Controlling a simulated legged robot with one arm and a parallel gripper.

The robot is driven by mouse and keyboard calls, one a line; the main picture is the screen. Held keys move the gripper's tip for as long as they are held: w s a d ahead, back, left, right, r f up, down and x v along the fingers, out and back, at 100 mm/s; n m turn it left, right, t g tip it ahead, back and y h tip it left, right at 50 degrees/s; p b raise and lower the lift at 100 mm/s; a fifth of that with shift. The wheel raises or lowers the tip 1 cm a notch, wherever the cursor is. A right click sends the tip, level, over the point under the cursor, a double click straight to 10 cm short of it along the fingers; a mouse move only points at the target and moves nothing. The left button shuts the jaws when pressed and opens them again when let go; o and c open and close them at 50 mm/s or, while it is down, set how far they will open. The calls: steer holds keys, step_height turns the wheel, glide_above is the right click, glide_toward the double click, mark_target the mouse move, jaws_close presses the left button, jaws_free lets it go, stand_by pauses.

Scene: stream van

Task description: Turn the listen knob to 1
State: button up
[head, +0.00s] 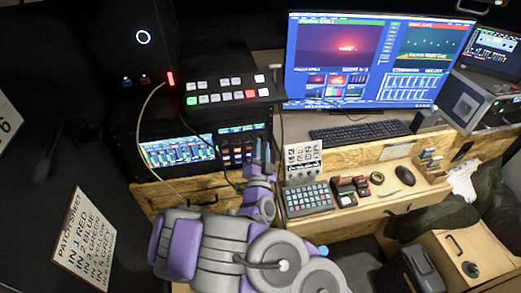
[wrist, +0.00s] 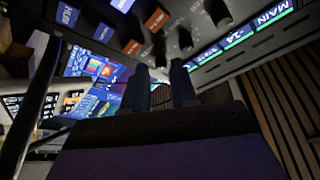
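My gripper (head: 262,152) is raised in front of the right part of the rack unit in the head view. In the wrist view my gripper (wrist: 161,84) has its two dark fingers apart, with a gap between them and nothing seen held. Just beyond the fingertips is a panel (wrist: 205,45) with dark round knobs, one of them a knob (wrist: 218,12) at the upper right. I cannot read which one is the listen knob or where it points. In the head view my gripper partly hides this area.
Orange and blue lit buttons (wrist: 157,19) sit beside the knobs. A switcher with lit buttons (head: 228,93) stands above the rack screen (head: 180,151).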

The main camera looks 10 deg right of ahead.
steer(key=shift+w+d+r, duration=0.15)
steer(key=shift+w+r, duration=0.05)
steer(key=shift+w, duration=0.25)
steer(key=shift+c, duration=0.4)
jaws_close()
